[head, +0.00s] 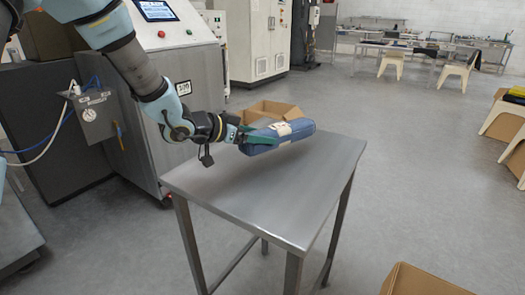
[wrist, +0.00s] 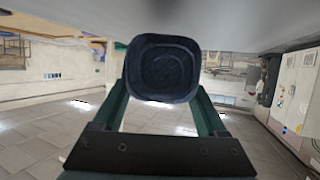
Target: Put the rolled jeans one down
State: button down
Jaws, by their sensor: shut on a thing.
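The rolled jeans (head: 290,133) are a blue bundle with a pale band around it, in the middle of the head view. My gripper (head: 255,138) is shut on the bundle, its green fingers at the left part of it. The bundle is held level, seemingly a little above the metal table (head: 235,192); the exact gap is hard to tell. In the wrist view the dark rounded end of the rolled jeans (wrist: 164,70) shows between the two green fingers (wrist: 165,105).
The table top is otherwise bare at its front. An open cardboard box (head: 262,109) stands behind the table. A washer machine (head: 165,75) with a screen is at the left. Another cardboard box (head: 425,282) is at the lower right. Open floor lies to the right.

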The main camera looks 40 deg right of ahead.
aim_at(259, 149)
jog(key=shift+f, duration=1.95)
jog(key=shift+f, duration=0.1)
